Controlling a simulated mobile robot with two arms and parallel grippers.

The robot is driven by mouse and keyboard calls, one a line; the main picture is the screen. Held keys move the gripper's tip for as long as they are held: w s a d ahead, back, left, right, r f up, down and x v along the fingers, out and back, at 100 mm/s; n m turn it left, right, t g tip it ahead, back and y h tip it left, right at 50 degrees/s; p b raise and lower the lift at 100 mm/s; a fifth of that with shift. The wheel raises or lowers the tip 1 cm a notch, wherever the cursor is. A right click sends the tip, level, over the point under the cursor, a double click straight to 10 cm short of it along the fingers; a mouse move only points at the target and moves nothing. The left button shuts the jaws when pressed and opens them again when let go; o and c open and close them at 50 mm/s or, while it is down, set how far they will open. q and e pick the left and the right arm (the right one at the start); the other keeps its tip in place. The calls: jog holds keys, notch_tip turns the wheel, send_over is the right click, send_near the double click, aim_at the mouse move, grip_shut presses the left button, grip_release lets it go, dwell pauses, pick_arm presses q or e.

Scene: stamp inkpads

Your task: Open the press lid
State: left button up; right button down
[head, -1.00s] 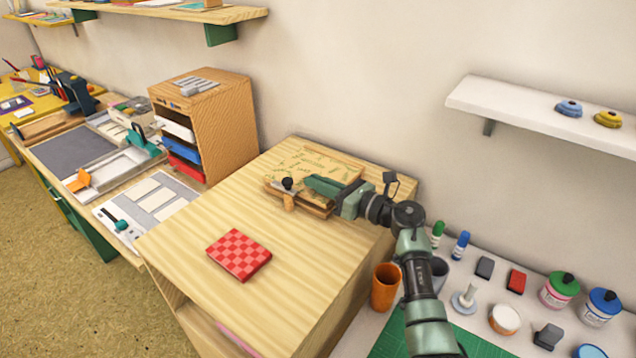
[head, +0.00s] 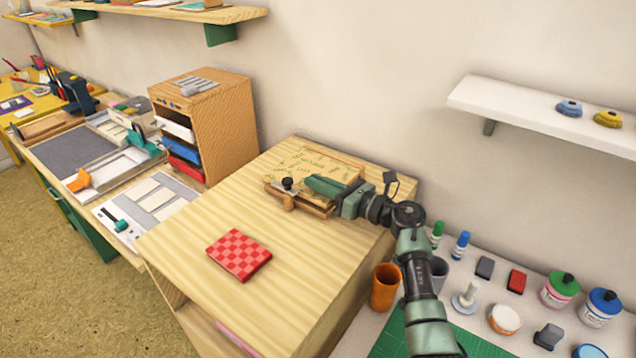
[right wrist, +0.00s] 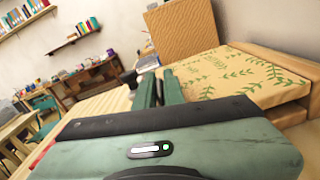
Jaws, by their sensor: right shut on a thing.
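The wooden press (head: 325,211) stands at the back right of the pale wooden cabinet top. Its lid (head: 318,161) is cream with green leaf sprigs and still lies low over the body; the lid also shows in the right wrist view (right wrist: 225,75). A dark knob (head: 288,184) sits at the press's front left. My right gripper (head: 309,184) reaches in from the right, at the front edge of the lid. My left gripper is not in view.
A red checkered block (head: 239,255) lies on the cabinet top (head: 190,235), with bare wood around it. A drawer unit (head: 225,120) stands behind to the left. An orange cup (head: 385,287) and several jars stand right of the cabinet, below a white wall shelf (head: 550,120).

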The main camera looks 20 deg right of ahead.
jog(key=shift+r+m+p, duration=0.3)
jog(key=shift+r+p, duration=0.2)
jog(key=shift+p, duration=0.05)
jog(key=r+m+p, duration=0.1)
jog(key=w+d+r+m+p, duration=0.1)
jog(key=r, duration=0.1)
jog(key=r+m+p, duration=0.1)
jog(key=p, duration=0.1)
jog(key=shift+w+d+r+m, duration=0.15)
jog(key=shift+d+r+m, duration=0.15)
jog(key=shift+r+m, duration=0.1)
jog(key=w+d+r+m+b, duration=0.2)
jog(key=w+d+r+m, duration=0.3)
jog(key=w+d+m, duration=0.4)
jog(key=shift+d+r+m, duration=0.35)
jog(key=shift+d+m, duration=0.85)
jog(key=shift+m, duration=1.1)
